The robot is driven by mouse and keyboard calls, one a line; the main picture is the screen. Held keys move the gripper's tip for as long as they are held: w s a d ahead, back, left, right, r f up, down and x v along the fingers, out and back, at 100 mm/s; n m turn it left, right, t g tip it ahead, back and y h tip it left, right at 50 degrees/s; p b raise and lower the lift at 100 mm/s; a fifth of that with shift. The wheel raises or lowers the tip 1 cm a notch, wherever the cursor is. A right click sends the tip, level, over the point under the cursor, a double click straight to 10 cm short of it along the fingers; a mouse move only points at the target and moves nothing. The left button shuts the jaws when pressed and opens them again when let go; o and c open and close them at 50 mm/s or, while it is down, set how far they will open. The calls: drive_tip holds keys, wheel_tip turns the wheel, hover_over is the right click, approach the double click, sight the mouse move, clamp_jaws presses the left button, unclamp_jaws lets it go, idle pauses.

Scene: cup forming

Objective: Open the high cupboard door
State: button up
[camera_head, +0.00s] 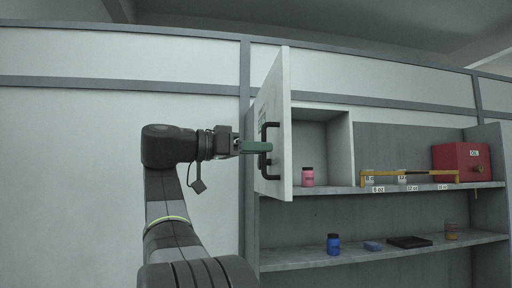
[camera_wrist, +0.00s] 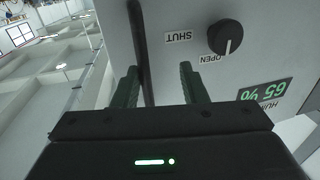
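The high cupboard door (camera_head: 283,90) stands swung well open, edge towards me in the head view, with the cupboard's inside showing to its right. Its black bar handle (camera_head: 264,168) is on the left face. My gripper (camera_head: 267,147), with green fingers, reaches the handle from the left. In the wrist view, the handle bar (camera_wrist: 140,40) runs between the two spread fingers (camera_wrist: 160,72), close to the left one. A gap shows between the bar and the right finger. The door face (camera_wrist: 190,65) carries a black knob (camera_wrist: 226,37) with SHUT and OPEN labels.
Right of the door, a pink jar (camera_head: 308,177), a yellow rack (camera_head: 410,172) and a red box (camera_head: 461,161) stand on the upper shelf. A blue jar (camera_head: 333,244) and dark tray (camera_head: 409,242) are on the lower shelf. A plain wall (camera_head: 70,150) is left.

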drive_tip(key=shift+f, duration=0.1)
drive_tip(key=shift+s, duration=0.1)
idle(0.3)
drive_tip(key=v, duration=1.3)
drive_tip(key=shift+s+a+b, duration=0.2)
drive_tip(key=shift+a+b, duration=0.15)
drive_tip(key=shift+b, duration=0.05)
drive_tip(key=shift+d, duration=0.15)
drive_tip(key=x, duration=1.3)
drive_tip(key=shift+w+d+p, duration=0.2)
drive_tip(key=shift+d+p, duration=0.1)
drive_tip(key=shift+p, duration=0.05)
drive_tip(key=shift+d, duration=0.15)
